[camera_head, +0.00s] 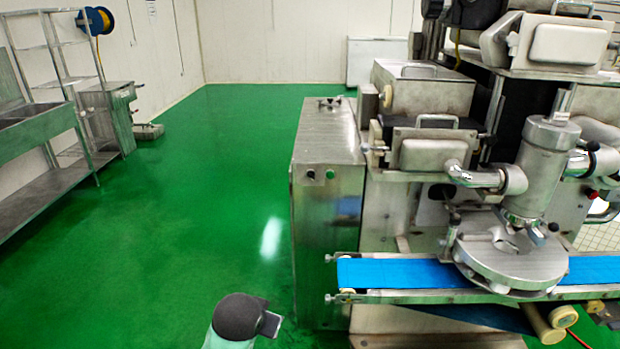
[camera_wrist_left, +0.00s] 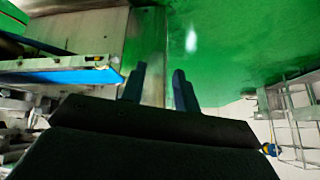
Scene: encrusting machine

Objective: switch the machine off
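The steel encrusting machine (camera_head: 430,190) stands right of centre in the head view. Its side cabinet has a small dark button or knob (camera_head: 310,173) and a green button (camera_head: 330,174) near the top of the front face. A red knob (camera_head: 592,194) shows on the machine's far right side. Part of my left arm shows at the bottom of the head view, in front of the cabinet and apart from it. My left gripper (camera_wrist_left: 160,84) shows in the left wrist view with two dark blue fingers apart and nothing between them. My right gripper is out of view.
A blue conveyor belt (camera_head: 400,273) juts out at the machine's front and shows in the left wrist view (camera_wrist_left: 60,77). A steel sink (camera_head: 35,130) and shelf rack (camera_head: 60,70) stand at the left. The green floor (camera_head: 200,220) between is clear.

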